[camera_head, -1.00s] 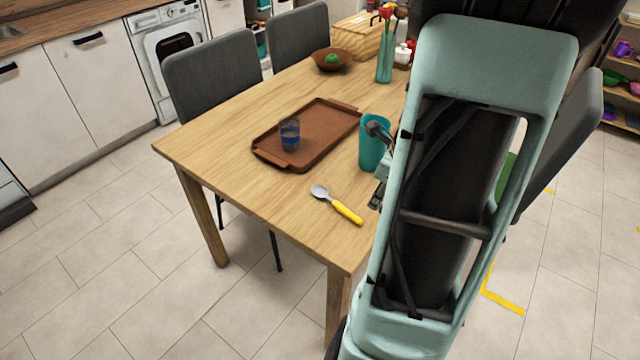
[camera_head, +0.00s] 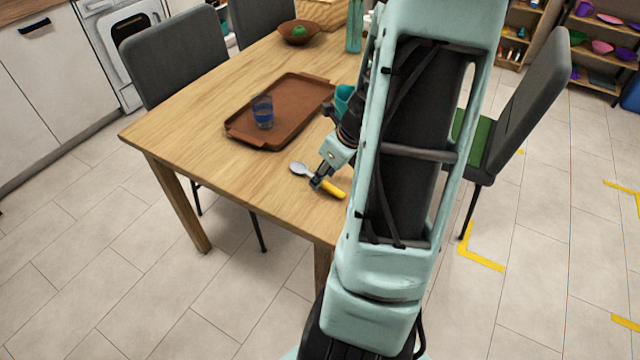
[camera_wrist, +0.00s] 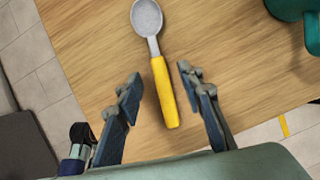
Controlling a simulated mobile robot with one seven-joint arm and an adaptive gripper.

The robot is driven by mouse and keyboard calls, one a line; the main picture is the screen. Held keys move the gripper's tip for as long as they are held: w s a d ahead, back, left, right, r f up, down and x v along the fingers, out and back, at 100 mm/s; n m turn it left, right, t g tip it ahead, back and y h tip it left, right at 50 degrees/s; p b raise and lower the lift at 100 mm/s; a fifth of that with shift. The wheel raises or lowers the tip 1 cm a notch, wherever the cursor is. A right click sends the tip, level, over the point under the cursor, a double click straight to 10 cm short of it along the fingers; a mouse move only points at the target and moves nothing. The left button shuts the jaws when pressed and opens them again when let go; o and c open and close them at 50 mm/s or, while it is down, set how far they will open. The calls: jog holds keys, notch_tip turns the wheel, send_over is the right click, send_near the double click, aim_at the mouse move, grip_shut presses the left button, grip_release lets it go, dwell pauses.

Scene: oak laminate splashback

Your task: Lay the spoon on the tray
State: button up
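The spoon (camera_head: 330,187) has a grey metal bowl and a yellow handle, and lies on the wooden table near its front corner. It also shows in the wrist view (camera_wrist: 160,80), with its handle between my two fingers. My gripper (camera_head: 318,184) is open just over the spoon, with a finger on each side of the handle and apart from it in the wrist view (camera_wrist: 158,88). The brown tray (camera_head: 290,120) lies on the table behind and to the left of the spoon. My arm hides part of the table's right side.
A teal cup (camera_head: 343,98) stands right of the tray, partly hidden by my arm. A brown bowl (camera_head: 299,38) with a green item sits farther back. The table (camera_head: 205,135) is bare left of the tray.

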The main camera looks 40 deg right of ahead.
jog(key=shift+w+f, duration=0.3)
jog(key=shift+f, duration=0.35)
jog(key=shift+f, duration=0.1)
jog(key=shift+a, duration=0.1)
jog(key=shift+c, duration=0.5)
grip_shut()
